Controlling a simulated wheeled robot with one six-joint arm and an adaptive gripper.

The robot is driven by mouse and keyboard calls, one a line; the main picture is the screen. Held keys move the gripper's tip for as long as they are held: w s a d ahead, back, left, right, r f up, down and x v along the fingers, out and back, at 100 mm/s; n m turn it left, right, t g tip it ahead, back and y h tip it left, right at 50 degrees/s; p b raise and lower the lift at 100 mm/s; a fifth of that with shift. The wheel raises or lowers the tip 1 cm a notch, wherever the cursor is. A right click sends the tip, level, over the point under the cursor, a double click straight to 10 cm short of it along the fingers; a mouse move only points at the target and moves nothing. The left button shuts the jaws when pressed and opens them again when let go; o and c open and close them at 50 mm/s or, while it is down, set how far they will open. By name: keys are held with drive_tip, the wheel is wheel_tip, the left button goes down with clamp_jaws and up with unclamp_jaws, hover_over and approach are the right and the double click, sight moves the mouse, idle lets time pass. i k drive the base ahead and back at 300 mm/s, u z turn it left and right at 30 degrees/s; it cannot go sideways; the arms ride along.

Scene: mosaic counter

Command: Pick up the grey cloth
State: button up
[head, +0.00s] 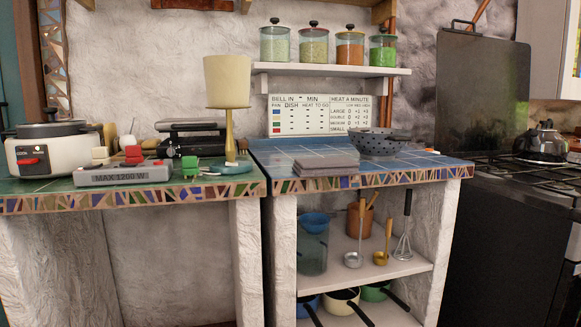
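The grey cloth (326,163) lies folded in a flat stack on the blue-tiled counter (281,158), at its front left near the mosaic edge. Its front and top show clearly and nothing covers it. My gripper does not show in the head view.
A grey speckled colander (374,143) stands right of the cloth. A cream lamp (228,82) stands to the left, with a grey box (122,173) and a cooker (53,150) beyond. A jar shelf (331,70) hangs above. The stove (513,173) is at right.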

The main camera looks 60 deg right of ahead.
sight(329, 166)
drive_tip(key=i, duration=1.15)
drive_tip(key=z, duration=4)
